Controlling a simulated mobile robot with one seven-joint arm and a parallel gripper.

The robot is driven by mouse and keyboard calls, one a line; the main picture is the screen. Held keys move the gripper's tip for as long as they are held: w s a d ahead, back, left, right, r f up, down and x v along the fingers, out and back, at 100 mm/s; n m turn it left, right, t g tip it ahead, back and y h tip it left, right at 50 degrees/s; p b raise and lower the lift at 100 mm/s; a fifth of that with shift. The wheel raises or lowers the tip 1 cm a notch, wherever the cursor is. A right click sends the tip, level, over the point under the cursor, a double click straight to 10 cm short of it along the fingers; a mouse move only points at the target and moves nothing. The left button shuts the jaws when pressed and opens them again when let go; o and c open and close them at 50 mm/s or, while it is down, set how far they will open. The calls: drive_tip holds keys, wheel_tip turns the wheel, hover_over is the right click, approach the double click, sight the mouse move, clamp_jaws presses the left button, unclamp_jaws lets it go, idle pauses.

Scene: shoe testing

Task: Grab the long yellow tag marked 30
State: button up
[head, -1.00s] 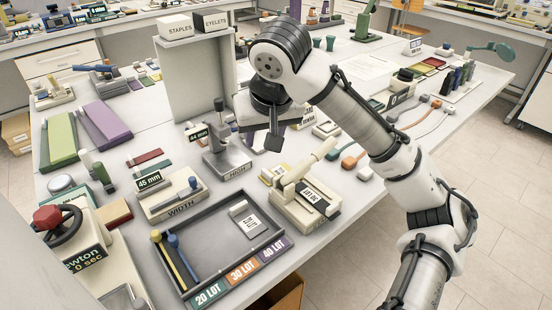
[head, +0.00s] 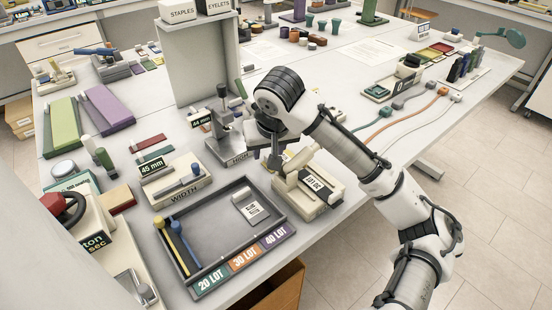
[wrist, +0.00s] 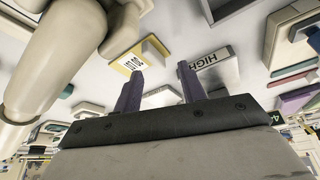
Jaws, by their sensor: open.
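A yellow tag (wrist: 128,63) with a white printed label lies on the table in the wrist view, just beyond my left fingertip. The label looks like it reads 30, upside down and small. In the head view my arm and gripper hide most or all of it. My gripper (wrist: 161,70) is open, with two dark fingers apart and nothing between them. In the head view my gripper (head: 274,158) is low over the table, between the HIGH gauge (head: 236,150) and the cream lever press (head: 312,188).
The press's cream lever (wrist: 55,65) looms close at the left of the wrist view. A grey tray (head: 215,225) with 20, 30 and 40 LOT sections holds a pale tag (head: 250,208) and blue and yellow rods.

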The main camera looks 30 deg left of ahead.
drive_tip(key=shift+x, duration=1.25)
clamp_jaws()
